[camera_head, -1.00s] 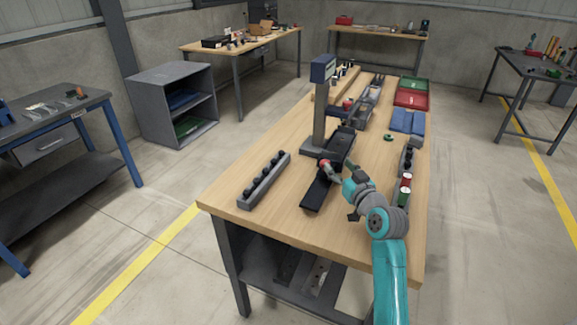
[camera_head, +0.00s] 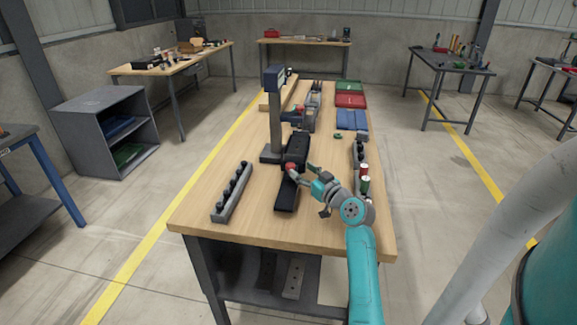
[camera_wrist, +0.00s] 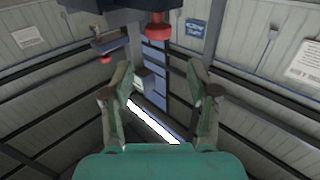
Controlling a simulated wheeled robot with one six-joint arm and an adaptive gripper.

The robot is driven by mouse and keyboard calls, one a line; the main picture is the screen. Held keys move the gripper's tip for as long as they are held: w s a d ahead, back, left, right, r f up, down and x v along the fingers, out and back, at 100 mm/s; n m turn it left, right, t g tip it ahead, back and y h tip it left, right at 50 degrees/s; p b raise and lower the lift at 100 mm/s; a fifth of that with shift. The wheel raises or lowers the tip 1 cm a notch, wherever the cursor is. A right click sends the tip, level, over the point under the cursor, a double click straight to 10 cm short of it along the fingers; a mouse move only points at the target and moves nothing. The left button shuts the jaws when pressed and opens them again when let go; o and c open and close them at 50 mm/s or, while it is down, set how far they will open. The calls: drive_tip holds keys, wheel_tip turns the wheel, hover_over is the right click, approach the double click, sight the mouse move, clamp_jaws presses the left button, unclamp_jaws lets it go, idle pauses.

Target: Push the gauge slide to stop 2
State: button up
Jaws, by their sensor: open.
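The gauge stands on the long wooden table, with a grey column (camera_head: 275,125) on a grey base. Beside it, a dark track (camera_head: 286,197) runs lengthwise, with a black block (camera_head: 297,149) on its far part. A red knob (camera_head: 291,167) shows at the near end of that block. I cannot make out any stop marks. My gripper (camera_head: 306,174) is open, just right of the red knob, and I cannot tell if it touches. In the wrist view my two fingers (camera_wrist: 159,70) are apart with nothing between them. A dark body (camera_wrist: 118,20) with red parts hangs at the top there.
A grey rack of black knobs (camera_head: 232,192) lies on the left of the table. Another rack (camera_head: 359,155) with red and green cylinders lies right of my arm. Green (camera_head: 348,87), red (camera_head: 350,101) and blue (camera_head: 352,120) bins stand farther back. A small green ring (camera_head: 338,135) lies between.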

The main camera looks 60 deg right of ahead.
sight(293, 167)
drive_tip(key=x, duration=0.2)
drive_tip(key=f+x, duration=0.1)
drive_tip(key=x, duration=0.4)
drive_tip(key=shift+w+d+f, duration=0.15)
drive_tip(key=shift+w+f, duration=0.05)
drive_tip(key=shift+f, duration=0.1)
clamp_jaws()
